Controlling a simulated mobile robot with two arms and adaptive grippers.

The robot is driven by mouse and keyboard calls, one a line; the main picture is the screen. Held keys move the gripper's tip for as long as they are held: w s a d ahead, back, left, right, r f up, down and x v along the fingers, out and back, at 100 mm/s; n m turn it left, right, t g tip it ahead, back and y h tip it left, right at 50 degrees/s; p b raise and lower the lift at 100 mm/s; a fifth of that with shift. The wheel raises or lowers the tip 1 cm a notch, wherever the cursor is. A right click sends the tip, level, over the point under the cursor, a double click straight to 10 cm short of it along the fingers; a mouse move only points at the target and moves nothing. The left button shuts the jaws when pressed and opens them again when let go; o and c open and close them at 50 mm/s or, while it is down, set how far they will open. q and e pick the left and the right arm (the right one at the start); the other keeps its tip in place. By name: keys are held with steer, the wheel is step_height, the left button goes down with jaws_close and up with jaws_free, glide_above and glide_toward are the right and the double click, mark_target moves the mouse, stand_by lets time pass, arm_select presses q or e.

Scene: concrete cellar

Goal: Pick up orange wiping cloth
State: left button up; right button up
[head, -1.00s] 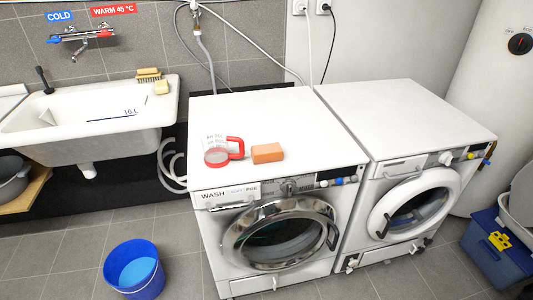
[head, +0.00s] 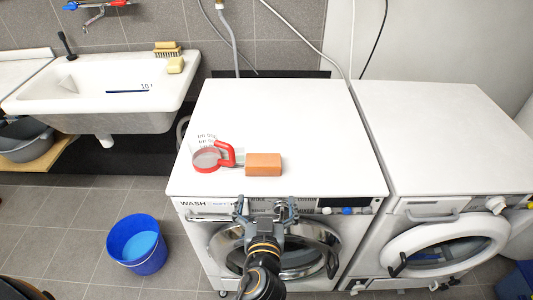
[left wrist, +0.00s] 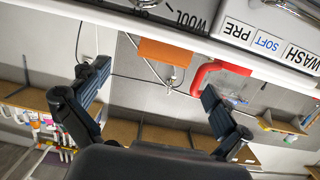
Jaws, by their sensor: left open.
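The orange wiping cloth (head: 264,164) looks like a folded block lying on top of the left washing machine (head: 290,115), near its front edge. My left gripper (head: 266,210) is open and empty in front of that edge, in line with the cloth and apart from it in the picture. In the left wrist view the picture is upside down; the cloth (left wrist: 165,52) shows its front face beyond the edge, between the directions of the two open fingers (left wrist: 155,85). My right gripper is in neither view.
A measuring cup with a red handle (head: 208,158) stands close to the left of the cloth. The machine top behind and right of the cloth is clear. A second machine (head: 430,120) stands right, a sink (head: 110,100) left, and a blue bucket (head: 137,243) on the floor.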

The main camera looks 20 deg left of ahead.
mark_target(263, 163)
arm_select(q)
steer(key=w+a, duration=0.1)
steer(key=w, duration=0.1)
steer(key=w+a+p, duration=0.1)
steer(key=w, duration=0.1)
steer(key=w+a+p, duration=0.1)
steer(key=w, duration=0.2)
steer(key=shift+r, duration=0.3)
steer(key=shift+w+a+f, duration=0.1)
steer(key=shift+w+f, duration=0.05)
steer(key=shift+w, duration=0.35)
steer(key=shift+w+a+p, duration=0.1)
steer(key=shift+w+p, duration=0.2)
steer(key=x, duration=0.3)
steer(key=p+x, duration=0.1)
steer(key=shift+w+a+f, duration=0.15)
steer(key=shift+w+f, duration=0.05)
steer(key=shift+f, duration=0.15)
steer(key=shift+s, duration=0.1)
steer(key=c, duration=0.7)
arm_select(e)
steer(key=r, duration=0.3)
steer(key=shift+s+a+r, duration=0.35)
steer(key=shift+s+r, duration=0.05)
